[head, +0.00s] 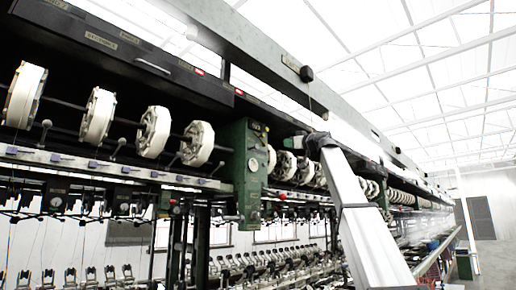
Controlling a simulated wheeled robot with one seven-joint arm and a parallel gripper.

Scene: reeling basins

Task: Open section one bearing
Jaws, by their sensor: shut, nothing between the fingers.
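A long machine runs from the near left to the far right in the head view. Its dark shaft (178,133) carries several white reels (153,132). A green upright housing (247,173) with small fittings stands by the shaft, right of the near reels. I cannot tell which part is the section one bearing. My pale grey arm (369,230) rises from the lower right to a dark joint in front of the machine, right of the green housing. My gripper and its fingers cannot be made out.
A long dark beam (130,48) with labels overhangs the reels. A metal rail (90,163) with small fittings runs below them. Rows of small metal parts (255,267) fill the lower level. An open aisle (492,262) lies at the far right.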

